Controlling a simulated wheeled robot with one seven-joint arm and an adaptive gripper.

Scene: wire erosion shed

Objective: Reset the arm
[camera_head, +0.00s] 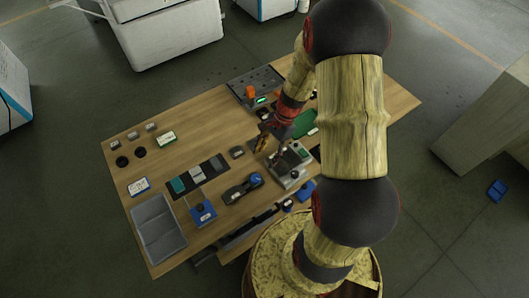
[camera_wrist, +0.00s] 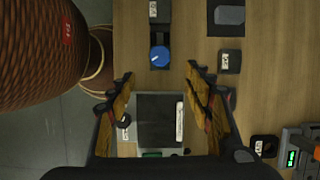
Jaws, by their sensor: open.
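My gripper (camera_head: 272,147) is open and empty above the wooden table (camera_head: 232,135). Its two fingers also show spread apart in the wrist view (camera_wrist: 159,76). A grey device with a dark top (camera_head: 291,167) stands below and beside the gripper. In the wrist view the dark-topped device (camera_wrist: 158,118) lies between and below the fingers, partly hidden by the gripper body. My arm reaches from the right over the table, bent, and hides part of the table's right side.
A dark device with a blue knob (camera_head: 243,188) lies left of the grey device. A grey tray (camera_head: 158,230) is at the table's left end. A dark plate with an orange block (camera_head: 250,92) is at the back. A grey bench (camera_head: 480,135) stands right, with floor between.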

